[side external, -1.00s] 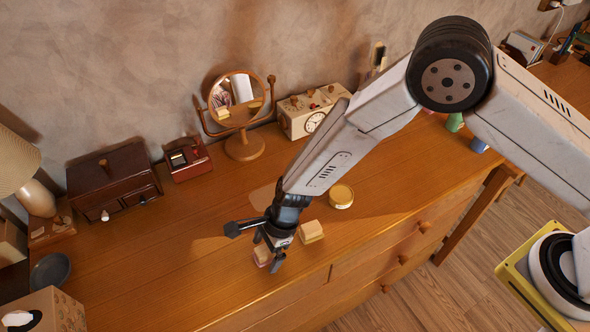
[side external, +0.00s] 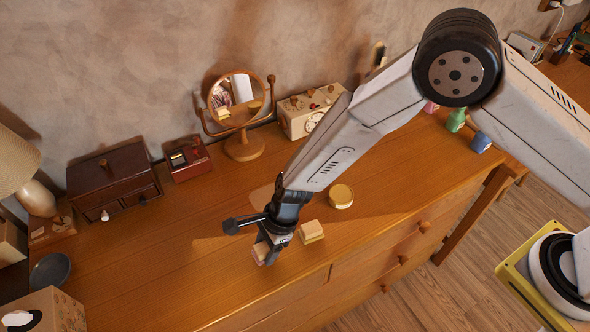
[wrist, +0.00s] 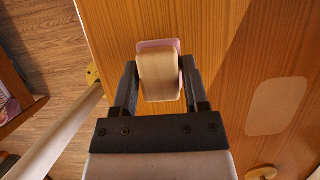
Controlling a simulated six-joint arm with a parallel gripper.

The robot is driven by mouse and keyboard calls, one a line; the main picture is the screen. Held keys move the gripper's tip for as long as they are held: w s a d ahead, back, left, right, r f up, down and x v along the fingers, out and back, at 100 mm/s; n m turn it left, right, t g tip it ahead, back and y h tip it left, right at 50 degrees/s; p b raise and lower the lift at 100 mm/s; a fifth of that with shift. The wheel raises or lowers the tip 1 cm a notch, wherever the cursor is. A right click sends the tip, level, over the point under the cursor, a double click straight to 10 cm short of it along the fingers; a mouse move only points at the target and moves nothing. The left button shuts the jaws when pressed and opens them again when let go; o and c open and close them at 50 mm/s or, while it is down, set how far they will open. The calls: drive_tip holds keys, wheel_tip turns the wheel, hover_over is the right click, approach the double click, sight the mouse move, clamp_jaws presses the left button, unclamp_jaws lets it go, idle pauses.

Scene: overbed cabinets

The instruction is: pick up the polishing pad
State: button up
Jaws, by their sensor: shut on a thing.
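The polishing pad is a small block with a pale wooden back and a pink underside. It shows in the wrist view (wrist: 160,78) between the two fingers, and in part in the side view (side external: 261,252). My gripper (side external: 268,249) is shut on it, with one finger on each side, also in the wrist view (wrist: 159,72). The pad is close above the wooden dresser top (side external: 190,270), near its front edge; any gap beneath it is hard to judge. The fingers hide part of it in the side view.
A similar block with a yellowish underside (side external: 311,231) lies just right of my gripper. A round gold tin (side external: 341,196) is behind it. A mirror (side external: 236,98), a clock box (side external: 312,110) and a dark drawer chest (side external: 112,180) stand along the wall.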

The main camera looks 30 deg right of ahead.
drive_tip(key=shift+r, duration=0.5)
drive_tip(key=s+d+r, duration=0.8)
drive_tip(key=s+r, duration=0.3)
drive_tip(key=shift+s, duration=0.25)
drive_tip(key=shift+d, duration=0.1)
drive_tip(key=o, duration=0.7)
drive_tip(key=c, duration=0.6)
